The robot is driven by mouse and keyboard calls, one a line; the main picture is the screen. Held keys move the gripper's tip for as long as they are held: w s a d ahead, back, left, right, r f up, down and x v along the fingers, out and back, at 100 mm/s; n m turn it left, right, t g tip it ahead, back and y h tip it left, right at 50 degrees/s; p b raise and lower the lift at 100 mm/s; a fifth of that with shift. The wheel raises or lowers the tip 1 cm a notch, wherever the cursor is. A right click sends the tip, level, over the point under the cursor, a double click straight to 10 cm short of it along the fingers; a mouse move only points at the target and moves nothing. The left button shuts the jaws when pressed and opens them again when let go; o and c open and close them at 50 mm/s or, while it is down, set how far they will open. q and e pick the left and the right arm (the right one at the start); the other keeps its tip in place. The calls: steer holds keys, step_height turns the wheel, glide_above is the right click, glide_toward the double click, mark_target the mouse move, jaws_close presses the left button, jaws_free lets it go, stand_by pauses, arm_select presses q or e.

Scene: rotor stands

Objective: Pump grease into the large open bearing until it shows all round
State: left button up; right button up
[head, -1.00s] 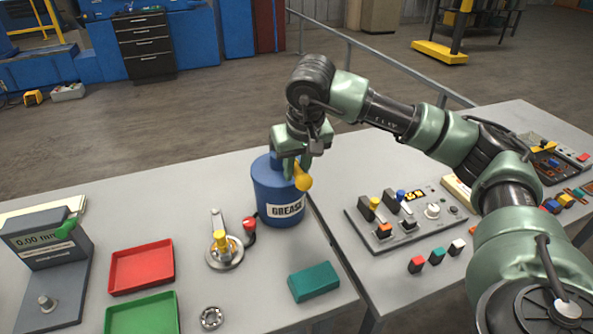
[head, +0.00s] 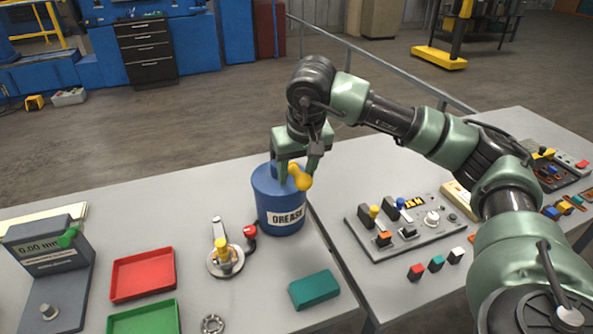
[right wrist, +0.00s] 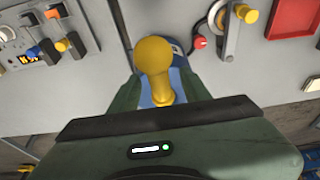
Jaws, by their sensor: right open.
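A blue grease bucket (head: 281,212) with a white label stands on the left table near its right edge. A yellow knobbed handle (head: 300,178) shows at its top. My right gripper (head: 298,172) is over the bucket, open, with its fingers around the handle area; I cannot tell whether they touch it. In the right wrist view the handle (right wrist: 154,58) shows between the green fingers, its narrow neck running down toward my gripper. A small metal bearing ring (head: 212,324) lies at the table's front edge, partly cut off. My left gripper is out of view.
A round metal fixture (head: 226,262) with a lever and a yellow knob is left of the bucket. Red (head: 143,275) and green (head: 142,318) trays, a gauge (head: 50,250), a teal block (head: 314,289) and a switch panel (head: 410,226) surround it.

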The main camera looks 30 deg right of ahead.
steer(key=shift+r+p, duration=2.3)
steer(key=shift+r, duration=1.2)
steer(key=shift+c, duration=0.4)
